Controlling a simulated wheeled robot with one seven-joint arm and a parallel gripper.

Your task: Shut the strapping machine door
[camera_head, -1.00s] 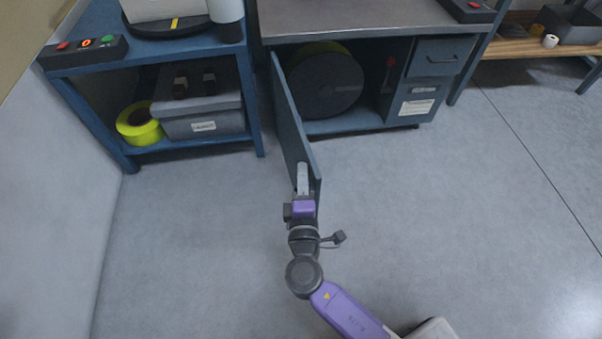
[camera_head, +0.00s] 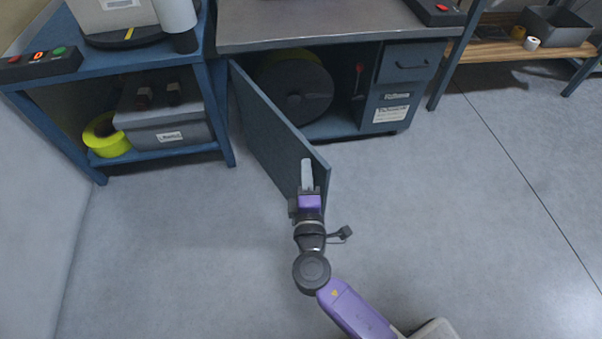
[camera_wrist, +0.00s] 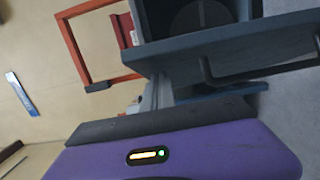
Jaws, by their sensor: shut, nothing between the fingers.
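The strapping machine door (camera_head: 272,130) is a blue-grey panel hinged at the left side of the cabinet. It stands open, swung out over the floor toward me. My gripper (camera_head: 307,164) is shut and empty, at the outer face of the door near its free edge; I cannot tell whether it touches. In the wrist view the door (camera_wrist: 235,48) crosses just ahead of my gripper (camera_wrist: 158,92), and a dark bar handle shows on it. The strapping machine cabinet (camera_head: 392,92) shows its open bay with a dark strap reel (camera_head: 303,92) inside.
A blue bench (camera_head: 222,120) stands to the left, with a grey box (camera_head: 160,122) and a yellow roll (camera_head: 104,137) on its lower shelf. A wooden shelf (camera_head: 500,50) stands at the right. The floor right of the door is clear.

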